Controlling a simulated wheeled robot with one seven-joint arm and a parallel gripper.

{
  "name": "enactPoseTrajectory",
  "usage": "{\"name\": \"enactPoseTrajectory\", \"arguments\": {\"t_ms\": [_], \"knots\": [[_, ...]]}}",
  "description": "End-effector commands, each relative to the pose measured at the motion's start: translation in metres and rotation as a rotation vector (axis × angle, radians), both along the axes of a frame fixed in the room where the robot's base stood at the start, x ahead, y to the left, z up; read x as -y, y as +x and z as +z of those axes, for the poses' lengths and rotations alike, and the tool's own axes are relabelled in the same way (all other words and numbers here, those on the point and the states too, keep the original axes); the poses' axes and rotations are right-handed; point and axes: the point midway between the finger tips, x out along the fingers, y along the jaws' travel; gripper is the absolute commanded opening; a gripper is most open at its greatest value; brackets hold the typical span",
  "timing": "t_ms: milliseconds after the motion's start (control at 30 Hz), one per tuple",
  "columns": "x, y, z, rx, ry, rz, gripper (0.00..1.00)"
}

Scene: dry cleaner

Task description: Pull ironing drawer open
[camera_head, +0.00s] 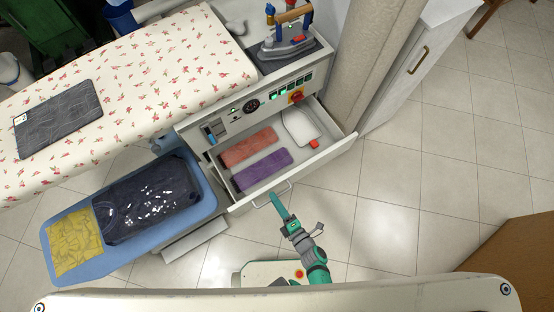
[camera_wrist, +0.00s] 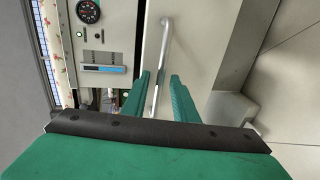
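The ironing drawer (camera_head: 333,149) under the control panel stands pulled out in the head view. Folded orange and purple cloths and a white item lie in it. Its bar handle (camera_head: 264,203) is on the front face; the handle also shows in the wrist view (camera_wrist: 166,40). My gripper (camera_head: 275,198) is at the drawer front, by the handle. In the wrist view, the green fingers (camera_wrist: 160,85) stand apart on either side of the handle bar, with narrow gaps visible. The gripper looks open around the handle; contact is not clear.
A flowered ironing board (camera_head: 180,60) and a blue board (camera_head: 70,222) with folded clothes lie to the left. An iron (camera_head: 285,45) stands on top of the unit. A white cabinet (camera_head: 420,60) is at the right. Tiled floor right of the drawer is clear.

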Motion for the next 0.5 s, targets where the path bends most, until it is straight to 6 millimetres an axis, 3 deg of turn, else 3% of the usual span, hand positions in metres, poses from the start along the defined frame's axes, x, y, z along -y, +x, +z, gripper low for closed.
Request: {"name": "enactPoseTrajectory", "arguments": {"t_ms": [333, 500], "knots": [[0.004, -0.001, 0.0, 0.0, -0.002, -0.007, 0.27], [0.014, -0.018, 0.004, -0.002, -0.003, -0.008, 0.27]]}}
